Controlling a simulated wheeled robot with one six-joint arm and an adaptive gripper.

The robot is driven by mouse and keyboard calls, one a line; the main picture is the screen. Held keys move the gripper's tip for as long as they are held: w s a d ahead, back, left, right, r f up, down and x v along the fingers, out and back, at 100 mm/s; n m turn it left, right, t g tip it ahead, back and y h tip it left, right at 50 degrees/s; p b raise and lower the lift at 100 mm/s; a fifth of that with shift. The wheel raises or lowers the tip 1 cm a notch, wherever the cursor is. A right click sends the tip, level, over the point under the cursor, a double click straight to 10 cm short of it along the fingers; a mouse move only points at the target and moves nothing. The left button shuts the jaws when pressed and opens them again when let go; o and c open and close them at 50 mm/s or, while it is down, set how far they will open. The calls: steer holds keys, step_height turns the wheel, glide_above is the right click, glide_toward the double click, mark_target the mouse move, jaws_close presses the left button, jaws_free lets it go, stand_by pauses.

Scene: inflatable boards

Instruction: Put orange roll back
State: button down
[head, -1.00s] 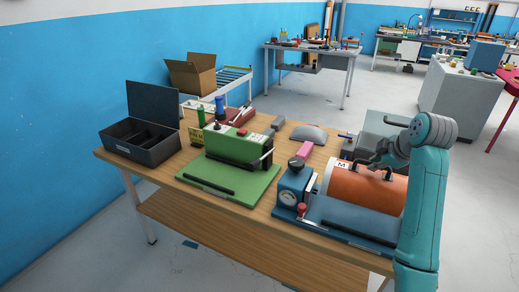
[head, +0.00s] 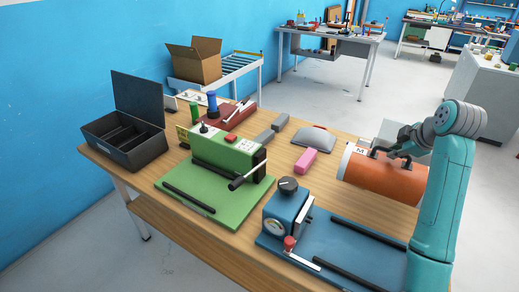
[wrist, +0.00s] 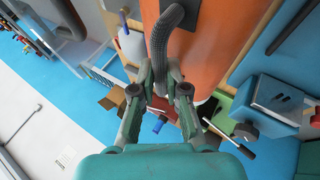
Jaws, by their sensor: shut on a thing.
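The orange roll (head: 381,180) has a white label marked M at its left end and dark handles on top. My gripper (head: 396,150) is shut on one dark handle. In the wrist view, the fingers (wrist: 160,90) close around the curved grey handle (wrist: 160,48), with the orange roll (wrist: 208,50) beyond it. The roll is clear of the blue board (head: 345,245) and appears held above the table, behind that board. The exact gap below it cannot be told. My arm hides the roll's right end.
The blue board carries a blue gauge box (head: 287,213) with a knob. A green machine (head: 222,155), a pink block (head: 306,161), a grey-topped device (head: 313,139) and an open black case (head: 125,138) stand on the wooden table (head: 330,185). Bare wood shows between the pink block and blue board.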

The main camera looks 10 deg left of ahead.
mark_target(385, 175)
steer(key=shift+w+d, duration=0.15)
steer(key=shift+w, duration=0.25)
steer(key=shift+f, duration=4.95)
steer(key=c, duration=1.2)
jaws_free()
steer(key=shift+f, duration=0.15)
